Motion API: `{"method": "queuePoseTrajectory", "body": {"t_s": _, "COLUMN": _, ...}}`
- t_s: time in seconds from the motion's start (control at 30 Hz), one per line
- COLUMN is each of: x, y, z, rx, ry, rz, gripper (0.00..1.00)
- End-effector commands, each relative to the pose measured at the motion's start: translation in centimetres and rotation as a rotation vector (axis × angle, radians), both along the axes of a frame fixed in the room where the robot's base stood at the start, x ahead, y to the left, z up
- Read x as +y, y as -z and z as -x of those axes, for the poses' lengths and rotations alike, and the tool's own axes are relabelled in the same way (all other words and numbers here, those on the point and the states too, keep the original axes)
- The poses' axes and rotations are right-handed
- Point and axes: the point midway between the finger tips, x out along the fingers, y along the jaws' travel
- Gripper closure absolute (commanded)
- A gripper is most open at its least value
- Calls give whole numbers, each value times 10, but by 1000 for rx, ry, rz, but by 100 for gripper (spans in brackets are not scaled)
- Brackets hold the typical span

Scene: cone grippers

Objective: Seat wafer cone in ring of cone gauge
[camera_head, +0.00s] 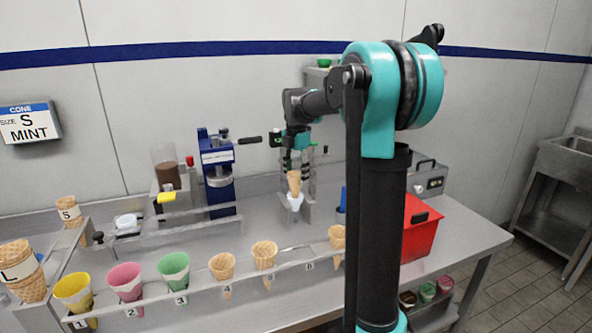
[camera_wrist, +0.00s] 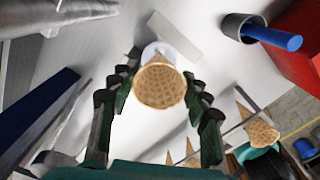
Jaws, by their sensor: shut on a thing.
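My gripper (camera_head: 297,158) is shut on a tan waffle-patterned wafer cone (camera_head: 294,184), held with its wide mouth up and its tip down. In the wrist view the cone (camera_wrist: 160,84) shows its open mouth between the two dark green fingers (camera_wrist: 161,76). Below it in the head view is a small white, funnel-like part (camera_head: 296,201) on a grey metal stand, likely the cone gauge. The cone's lower end is at or just above this part; I cannot tell whether it is inside the ring. The part shows partly behind the cone in the wrist view (camera_wrist: 178,47).
A front rack (camera_head: 195,299) holds yellow, pink, green and plain cones. A blue press (camera_head: 219,180) stands left of the gripper, and a red box (camera_head: 420,228) stands right. A wall sign (camera_head: 29,122) reads size S, mint. A cup with a blue handle (camera_wrist: 272,36) stands nearby.

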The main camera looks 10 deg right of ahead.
Motion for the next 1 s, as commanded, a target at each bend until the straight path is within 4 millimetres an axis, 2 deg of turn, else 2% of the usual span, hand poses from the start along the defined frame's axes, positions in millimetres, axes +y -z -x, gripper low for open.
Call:
{"method": "queuePoseTrajectory", "body": {"t_s": 0.5, "x": 0, "y": 33, "z": 0, "rx": 0, "ry": 0, "rz": 0, "gripper": 64}}
{"method": "queuePoseTrajectory", "body": {"t_s": 0.97, "x": 0, "y": 38, "z": 0, "rx": 0, "ry": 0, "rz": 0, "gripper": 64}}
{"method": "queuePoseTrajectory", "body": {"t_s": 1.0, "x": 0, "y": 38, "z": 0, "rx": 0, "ry": 0, "rz": 0, "gripper": 51}}
